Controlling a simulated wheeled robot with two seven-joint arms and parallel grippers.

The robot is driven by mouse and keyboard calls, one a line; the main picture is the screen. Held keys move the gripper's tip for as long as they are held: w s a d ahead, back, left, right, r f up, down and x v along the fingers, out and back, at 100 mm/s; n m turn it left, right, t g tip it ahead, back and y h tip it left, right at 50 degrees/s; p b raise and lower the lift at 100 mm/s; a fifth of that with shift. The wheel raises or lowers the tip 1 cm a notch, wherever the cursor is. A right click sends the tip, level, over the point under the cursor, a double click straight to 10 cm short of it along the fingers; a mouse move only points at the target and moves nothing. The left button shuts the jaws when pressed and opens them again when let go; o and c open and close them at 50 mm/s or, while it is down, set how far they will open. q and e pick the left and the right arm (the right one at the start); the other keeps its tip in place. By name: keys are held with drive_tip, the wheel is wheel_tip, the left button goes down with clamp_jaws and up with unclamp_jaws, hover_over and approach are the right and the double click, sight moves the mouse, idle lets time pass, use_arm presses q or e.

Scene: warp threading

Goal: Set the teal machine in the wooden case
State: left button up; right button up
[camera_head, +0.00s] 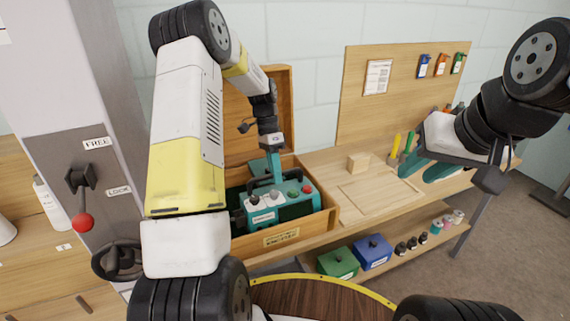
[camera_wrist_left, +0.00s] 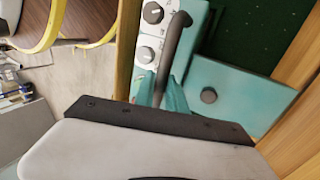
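The teal machine (camera_head: 285,211) has a pale control panel with knobs, coloured buttons and a dark carry handle. It is inside the open wooden case (camera_head: 285,238), whose front wall hides its base, so I cannot tell whether it rests on the floor. My left gripper (camera_head: 274,176) reaches down from above at the handle. In the left wrist view, its teal fingers (camera_wrist_left: 161,92) are close on both sides of the handle (camera_wrist_left: 175,42). The machine's panel (camera_wrist_left: 150,45) lies beside them. My right gripper (camera_head: 425,167) is open and empty over the bench at right.
A teal block with a dark knob (camera_wrist_left: 230,95) lies by the green case lining (camera_wrist_left: 255,35). The case lid stands open behind. The bench (camera_head: 375,200) holds a small wood block (camera_head: 358,162). Green (camera_head: 338,263) and blue (camera_head: 372,252) boxes sit on the lower shelf.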

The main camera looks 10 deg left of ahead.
use_arm(q)
drive_tip(key=o, duration=0.4)
drive_tip(key=shift+o, duration=0.2)
drive_tip(key=shift+w+a+r, duration=0.1)
drive_tip(key=shift+r, duration=0.15)
drive_tip(key=s+v, duration=0.1)
drive_tip(key=v, duration=0.7)
drive_tip(key=s+d+r+n+t+y, duration=0.1)
drive_tip(key=s+d+r+n+t, duration=0.15)
drive_tip(key=s+r, duration=0.55)
drive_tip(key=s+d+r+n+t, duration=0.1)
drive_tip(key=s+r+n+t, duration=0.2)
drive_tip(key=s, duration=0.6)
drive_tip(key=s+d+r+n+t, duration=0.1)
drive_tip(key=s+r+n+t, duration=0.2)
drive_tip(key=s, duration=0.6)
drive_tip(key=shift+r+n+t+h, duration=0.35)
drive_tip(key=shift+n+t, duration=0.4)
drive_tip(key=shift+n, duration=0.3)
